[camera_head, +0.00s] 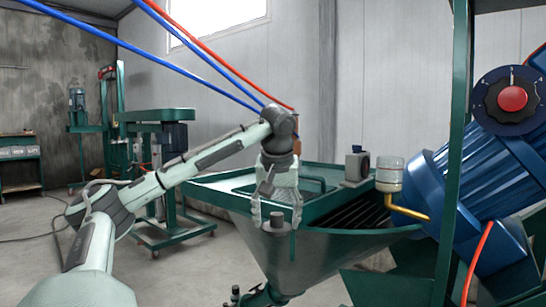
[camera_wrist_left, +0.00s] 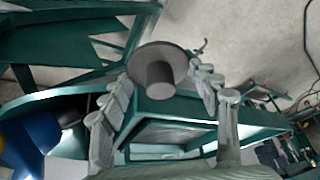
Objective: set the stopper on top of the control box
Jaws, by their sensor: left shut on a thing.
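My left gripper (camera_head: 275,214) is shut on the stopper (camera_head: 277,220), a dark grey cylinder with a wider round flange. The left wrist view shows the stopper (camera_wrist_left: 158,72) between the fingertips of the gripper (camera_wrist_left: 165,88). In the head view it is held in front of the near side of the green hopper (camera_head: 318,215). A small grey box (camera_head: 355,167) with a round dark fitting stands on the hopper's rim, right of the gripper; I cannot tell for certain that it is the control box. The stopper is apart from it. My right gripper is not in view.
A clear-topped cup (camera_head: 389,174) on a yellow pipe (camera_head: 407,209) stands right of the grey box. A large blue motor (camera_head: 470,190) with a red-knobbed dial (camera_head: 512,98) and a green post (camera_head: 455,150) fill the right. Blue and red hoses cross the upper left.

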